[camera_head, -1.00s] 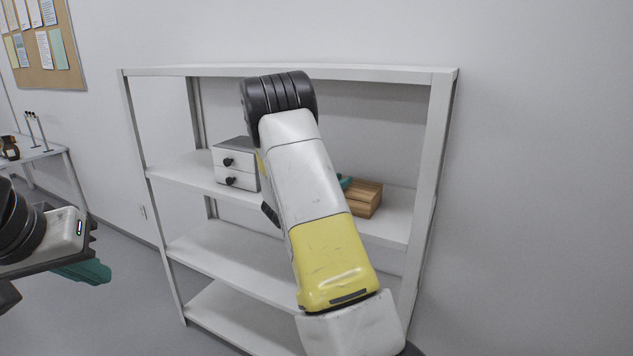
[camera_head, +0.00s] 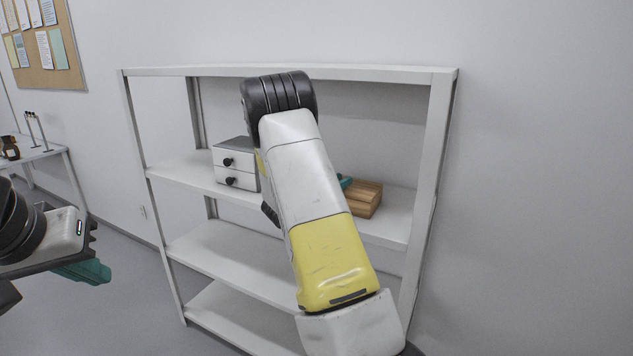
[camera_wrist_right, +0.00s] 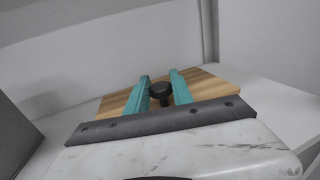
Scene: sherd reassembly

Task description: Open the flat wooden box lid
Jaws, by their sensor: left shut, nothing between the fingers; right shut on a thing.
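The flat wooden box (camera_head: 368,200) sits on the upper shelf, right of my right arm, which hides part of it. Its striped wooden lid (camera_wrist_right: 208,88) shows in the right wrist view, with a dark round knob (camera_wrist_right: 161,91) on it. My right gripper (camera_wrist_right: 160,77) has its teal fingers on both sides of the knob and is shut on it. In the head view only a bit of its teal finger (camera_head: 345,182) shows beside the box. The lid looks down on the box. My left gripper (camera_head: 88,271) is shut and empty at the far left, away from the shelf.
The white shelf unit (camera_head: 185,172) stands against the wall. A small white drawer cabinet (camera_head: 234,165) with dark knobs stands on the same shelf, left of my right arm. The lower shelves look empty where visible. A side table (camera_head: 40,152) stands at the far left.

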